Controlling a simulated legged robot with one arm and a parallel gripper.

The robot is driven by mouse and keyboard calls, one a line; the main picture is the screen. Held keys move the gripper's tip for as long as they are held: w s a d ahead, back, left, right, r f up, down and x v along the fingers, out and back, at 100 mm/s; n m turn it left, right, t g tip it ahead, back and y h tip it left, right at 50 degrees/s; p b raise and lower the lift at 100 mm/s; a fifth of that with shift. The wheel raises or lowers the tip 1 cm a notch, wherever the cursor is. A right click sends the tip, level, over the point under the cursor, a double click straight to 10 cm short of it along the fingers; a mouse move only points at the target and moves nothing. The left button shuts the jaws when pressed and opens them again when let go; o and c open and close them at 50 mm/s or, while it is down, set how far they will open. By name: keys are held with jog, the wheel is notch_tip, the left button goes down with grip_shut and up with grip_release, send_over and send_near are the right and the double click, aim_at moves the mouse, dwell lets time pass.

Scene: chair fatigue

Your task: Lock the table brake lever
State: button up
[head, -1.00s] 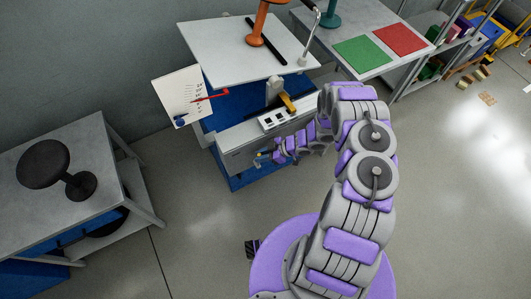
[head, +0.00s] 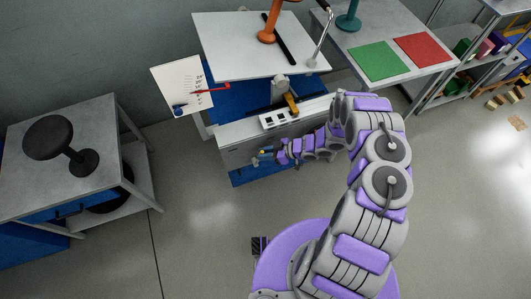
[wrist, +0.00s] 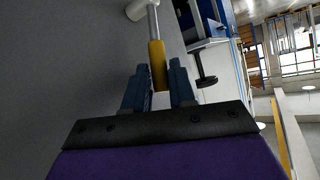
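The brake lever, a yellow handle (wrist: 157,65) on a thin silver rod, shows in the wrist view. My gripper (wrist: 159,75) has its two blue fingers on either side of the handle's end, very close to it. I cannot tell whether they press on it. In the head view, my gripper (head: 265,157) is at the lower left front of the table (head: 235,68), a white-topped unit with a grey front and blue base. A small yellow bit (head: 262,152) shows at its fingertips; the rest of the lever is too small to make out there.
An orange stand (head: 268,35) and a black bar are on the tabletop. A white board (head: 180,85) with a red pointer is at its left. A grey bench (head: 30,195) with a black stool (head: 48,137) stands left. Green and red mats lie on the right bench. Floor between is clear.

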jog(key=shift+o, duration=0.8)
jog(key=shift+f, duration=0.1)
jog(key=p+v, duration=0.2)
jog(key=v, duration=1.5)
jog(key=shift+d, duration=0.15)
jog(key=shift+w, duration=0.15)
